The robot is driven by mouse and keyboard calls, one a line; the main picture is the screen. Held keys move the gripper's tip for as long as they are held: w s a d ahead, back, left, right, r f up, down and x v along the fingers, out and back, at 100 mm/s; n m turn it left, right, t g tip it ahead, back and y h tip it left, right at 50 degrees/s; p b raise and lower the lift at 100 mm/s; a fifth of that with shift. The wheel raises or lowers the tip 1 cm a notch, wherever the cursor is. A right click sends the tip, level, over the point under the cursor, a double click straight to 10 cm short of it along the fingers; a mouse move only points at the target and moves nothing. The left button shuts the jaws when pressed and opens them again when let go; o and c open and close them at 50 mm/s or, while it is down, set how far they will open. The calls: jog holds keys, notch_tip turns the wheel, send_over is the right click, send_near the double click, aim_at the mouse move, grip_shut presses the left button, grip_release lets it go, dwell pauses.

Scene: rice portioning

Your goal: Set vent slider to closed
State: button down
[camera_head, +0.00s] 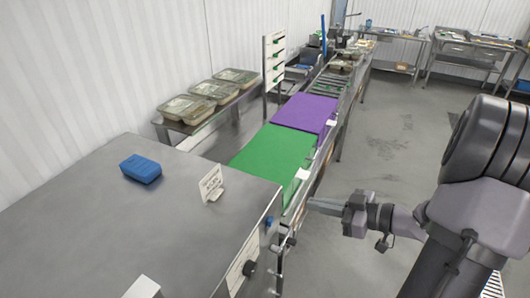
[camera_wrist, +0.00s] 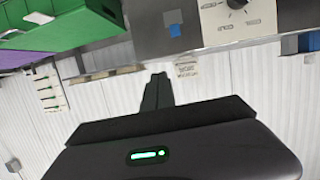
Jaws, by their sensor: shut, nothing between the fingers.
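My gripper (camera_head: 312,206) is shut and empty, with its fingers pointing left towards the front of the steel cabinet (camera_head: 95,215). In the wrist view the closed fingers (camera_wrist: 157,80) point up towards the cabinet's front face, apart from it. A small blue piece (camera_head: 268,221) sits on that front face near its right corner; it also shows in the wrist view beside a grey patch (camera_wrist: 175,29). I cannot tell whether this is the vent slider or how it is set. A light panel with a dark knob (camera_head: 249,268) is on the same face.
A blue block (camera_head: 141,169) and a small white sign (camera_head: 211,184) stand on the cabinet top. Lidded trays (camera_head: 187,108) rest on a side shelf. Open floor lies right of the cabinet.

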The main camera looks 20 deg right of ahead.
aim_at(268, 214)
jog(key=shift+n+y, duration=0.4)
jog(key=shift+y, duration=0.3)
jog(key=w+a+f+b, duration=0.1)
jog(key=a, duration=0.1)
jog(key=w+a+f, duration=0.2)
jog(key=a, duration=0.1)
jog(key=w+a+f+b, duration=0.1)
jog(key=w+a+f, duration=0.1)
jog(key=shift+a+f+b, duration=0.15)
jog(key=shift+a+b, duration=0.2)
jog(key=shift+a, duration=0.05)
jog(key=shift+f, duration=0.35)
